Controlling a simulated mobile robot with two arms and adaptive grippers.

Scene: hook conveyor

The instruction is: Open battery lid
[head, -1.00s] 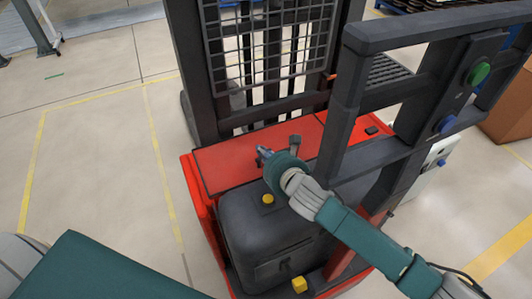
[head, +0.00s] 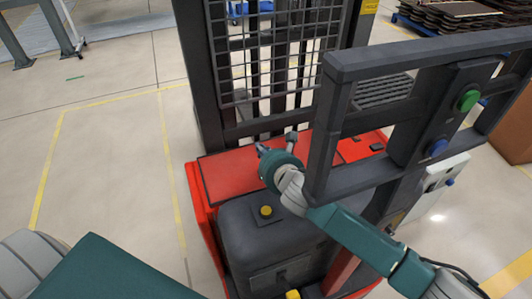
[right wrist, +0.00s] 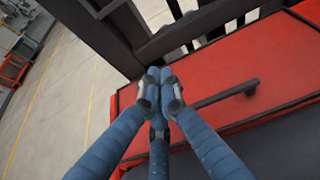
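The battery lid (head: 228,176) is a red flat panel on top of the forklift's body and looks closed. It fills much of the right wrist view (right wrist: 290,75). A dark handle (head: 291,137) stands on it; in the right wrist view the handle (right wrist: 228,94) is a short bar to the right of my fingers. My right gripper (head: 262,150) is over the lid, left of the handle and apart from it. In the right wrist view its fingertips (right wrist: 160,76) are together with nothing seen between them. My left gripper is out of view.
A dark mast with a mesh guard (head: 275,62) rises behind the lid. A dark frame (head: 330,130) with green and blue buttons stands close to the right of my right arm. A dark box with a yellow knob (head: 266,211) is in front.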

